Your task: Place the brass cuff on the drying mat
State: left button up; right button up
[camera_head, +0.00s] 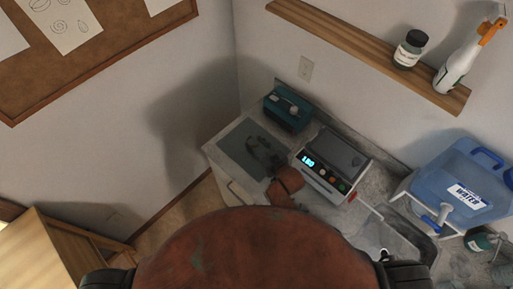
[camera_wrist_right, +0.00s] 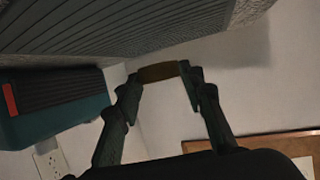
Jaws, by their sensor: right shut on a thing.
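The dark grey drying mat (camera_head: 232,145) lies on the left end of the counter. In the wrist view its ribbed surface (camera_wrist_right: 130,32) fills the top. My right gripper (camera_head: 265,155) is over the mat, at its right part. In the wrist view, my right gripper (camera_wrist_right: 162,75) is shut on the brass cuff (camera_wrist_right: 157,72), which spans between the two fingertips close to the mat. I cannot tell whether the cuff touches it. In the head view the cuff cannot be made out. My left gripper is not in view.
A teal box (camera_head: 287,110) stands behind the mat; it also shows in the wrist view (camera_wrist_right: 60,110). A grey machine with a lit display (camera_head: 330,160) stands to the right. A sink (camera_head: 385,240) and a blue water container (camera_head: 460,180) are further right. A shelf (camera_head: 350,38) hangs above.

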aim_at(256, 151)
jog(key=shift+w+f, duration=0.35)
jog(key=shift+f, duration=1.6)
jog(key=shift+f, duration=0.15)
jog(key=o, duration=1)
jog(key=v, duration=1.2)
jog(key=shift+r, duration=0.2)
